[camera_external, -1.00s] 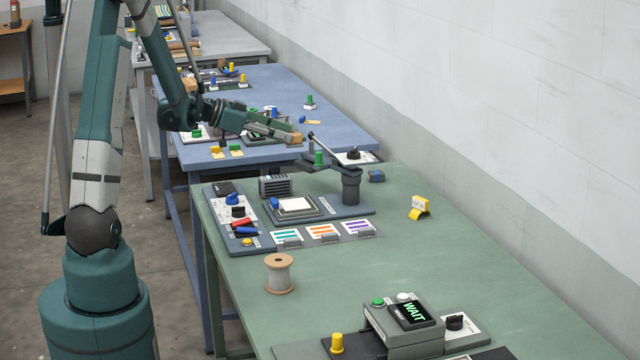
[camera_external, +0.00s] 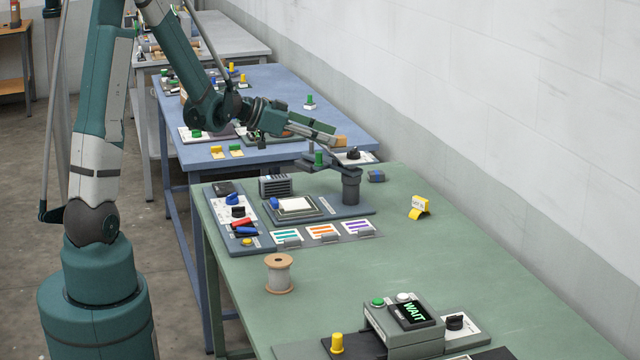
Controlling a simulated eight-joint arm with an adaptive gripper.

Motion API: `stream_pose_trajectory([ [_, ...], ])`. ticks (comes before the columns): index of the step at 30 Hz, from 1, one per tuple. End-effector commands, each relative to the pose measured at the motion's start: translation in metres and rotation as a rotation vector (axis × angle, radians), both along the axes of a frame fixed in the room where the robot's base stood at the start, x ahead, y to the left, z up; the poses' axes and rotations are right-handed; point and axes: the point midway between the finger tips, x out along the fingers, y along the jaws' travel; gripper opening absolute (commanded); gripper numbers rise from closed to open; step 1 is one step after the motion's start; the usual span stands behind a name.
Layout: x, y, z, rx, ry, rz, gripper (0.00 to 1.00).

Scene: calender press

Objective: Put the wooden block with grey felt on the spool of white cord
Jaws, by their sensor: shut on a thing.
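The spool of white cord (camera_external: 279,274) stands upright on the near left part of the green table, with its tan wooden end discs at top and bottom. My gripper (camera_external: 333,139) reaches out to the right above the far edge of the green table, near the dark post of the press. It is shut on a small wooden block (camera_external: 341,142), which shows at the fingertips. The grey felt on the block cannot be made out. The block is well behind and above the spool, and apart from it.
The press with its dark post (camera_external: 351,184) and green knob stands at the back of the green table (camera_external: 480,262). Colour-striped cards (camera_external: 322,233) lie in front. A yellow sign (camera_external: 419,207) is to the right. A box reading WAIT (camera_external: 408,315) stands at the front. The table's middle is clear.

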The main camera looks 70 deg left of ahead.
Motion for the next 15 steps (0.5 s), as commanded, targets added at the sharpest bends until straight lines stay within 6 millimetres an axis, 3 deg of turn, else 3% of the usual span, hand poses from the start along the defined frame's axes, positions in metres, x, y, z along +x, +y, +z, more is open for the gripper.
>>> stream_pose_trajectory([
  [15, 0.038, -0.074, -0.011, 0.0, 0.0, -0.024, 0.09],
])
